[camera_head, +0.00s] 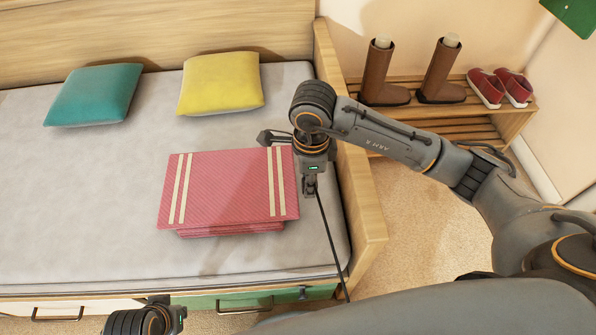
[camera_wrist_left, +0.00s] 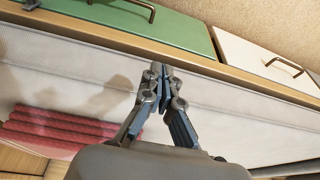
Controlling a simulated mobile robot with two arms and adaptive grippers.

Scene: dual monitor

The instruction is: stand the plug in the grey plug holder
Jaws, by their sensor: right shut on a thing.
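My right gripper (camera_head: 310,190) points down above the right side of the bed, beside the folded red blanket. It is shut on the plug, whose body is mostly hidden by the fingers. A black cable (camera_head: 328,235) runs down from it to the bed's front right corner. A similar grey piece (camera_wrist_left: 31,4) shows at the left wrist view's top left corner. My left gripper (camera_wrist_left: 162,82) has its fingertips together, with nothing seen between them.
The folded red blanket (camera_head: 228,187) lies on the bed (camera_head: 120,240), with a teal pillow (camera_head: 95,95) and a yellow pillow (camera_head: 221,83) behind it. A wooden side board (camera_head: 362,205) edges the bed. A shoe rack (camera_head: 520,115) stands at the right wall.

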